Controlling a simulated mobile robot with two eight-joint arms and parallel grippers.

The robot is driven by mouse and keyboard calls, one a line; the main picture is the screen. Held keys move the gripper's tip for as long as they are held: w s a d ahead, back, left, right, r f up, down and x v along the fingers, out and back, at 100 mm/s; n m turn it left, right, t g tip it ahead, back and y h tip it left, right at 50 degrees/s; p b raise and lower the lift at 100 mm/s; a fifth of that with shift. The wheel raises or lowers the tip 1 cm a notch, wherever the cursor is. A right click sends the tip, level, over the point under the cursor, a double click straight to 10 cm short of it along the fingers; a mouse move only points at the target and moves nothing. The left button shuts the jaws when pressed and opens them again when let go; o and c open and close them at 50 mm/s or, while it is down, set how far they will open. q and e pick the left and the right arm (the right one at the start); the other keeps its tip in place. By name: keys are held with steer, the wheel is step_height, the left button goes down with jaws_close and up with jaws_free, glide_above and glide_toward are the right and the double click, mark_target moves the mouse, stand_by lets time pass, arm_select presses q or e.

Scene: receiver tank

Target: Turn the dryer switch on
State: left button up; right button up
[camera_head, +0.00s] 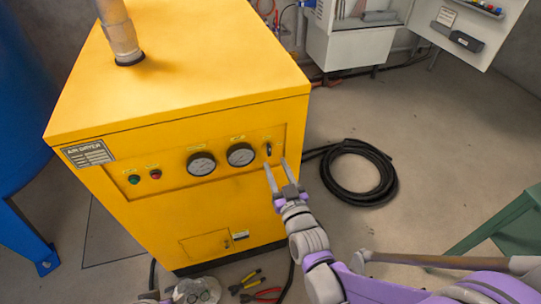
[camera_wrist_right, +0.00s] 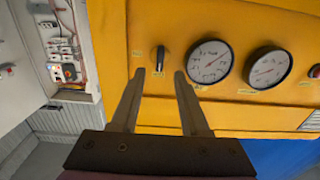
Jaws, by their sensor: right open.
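The yellow air dryer (camera_head: 185,120) stands in the middle of the head view, with two gauges, a green and a red button on its front panel. The dryer switch is a small black rotary knob (camera_head: 268,149) at the panel's right end; it also shows in the right wrist view (camera_wrist_right: 163,58). My right gripper (camera_head: 277,163) is open and empty, its fingertips just short of the knob. In the right wrist view the knob lies beyond the gap between the open fingers (camera_wrist_right: 159,73), apart from both.
A coiled black hose (camera_head: 358,172) lies on the floor right of the dryer. Pliers (camera_head: 262,294) lie on the floor in front. A blue tank (camera_head: 20,110) stands at left, an open electrical cabinet (camera_head: 350,40) behind, and a green frame (camera_head: 500,222) at right.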

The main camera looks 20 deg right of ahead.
mark_target(270, 152)
steer(key=w, duration=0.5)
steer(key=shift+a, duration=0.1)
jaws_close()
